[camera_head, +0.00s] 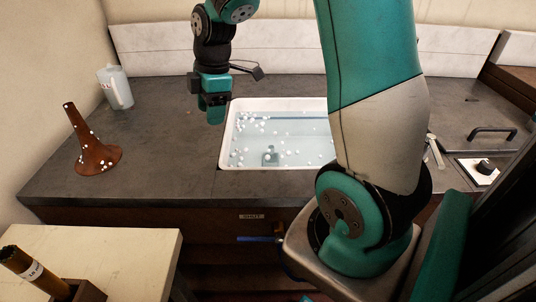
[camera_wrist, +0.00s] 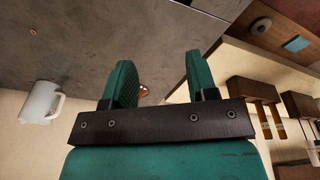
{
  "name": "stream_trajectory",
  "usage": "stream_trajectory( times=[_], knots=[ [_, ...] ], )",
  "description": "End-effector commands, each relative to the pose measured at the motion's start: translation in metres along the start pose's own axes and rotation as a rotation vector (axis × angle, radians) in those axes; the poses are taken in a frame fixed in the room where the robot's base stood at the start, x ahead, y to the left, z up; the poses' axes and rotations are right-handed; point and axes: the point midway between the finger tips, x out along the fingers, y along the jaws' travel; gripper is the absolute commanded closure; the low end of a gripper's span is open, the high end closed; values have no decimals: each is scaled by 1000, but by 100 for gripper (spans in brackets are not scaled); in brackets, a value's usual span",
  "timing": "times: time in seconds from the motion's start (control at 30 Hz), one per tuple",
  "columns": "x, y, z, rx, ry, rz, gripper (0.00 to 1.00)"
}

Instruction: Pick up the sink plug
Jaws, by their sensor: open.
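My gripper (camera_head: 212,118) is over the dark counter, just left of the white sink (camera_head: 224,150). In the wrist view my gripper (camera_wrist: 160,75) is open, its two teal fingers apart with nothing held. The sink holds clear bluish water with several white bubbles or foam specks. A small grey-green shape (camera_head: 270,157) shows in the water near the front of the basin; I cannot tell for sure that it is the sink plug. My arm hides the right part of the sink.
A brown horn bell (camera_head: 92,150) with white specks stands on the counter (camera_head: 165,125) at left, near a pale jug (camera_head: 118,88). A black handle (camera_head: 492,132) and a knob (camera_head: 485,167) are at right. A pale table (camera_head: 120,250) stands at front left.

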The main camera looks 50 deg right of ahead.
Motion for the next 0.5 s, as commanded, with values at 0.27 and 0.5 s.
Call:
stream_trajectory(
  times=[0.27, 0.5],
  knots=[
    [51, 70, 166, -348, -123, -47, 47],
    [75, 74, 212, -466, -146, -80, 47]
  ],
)
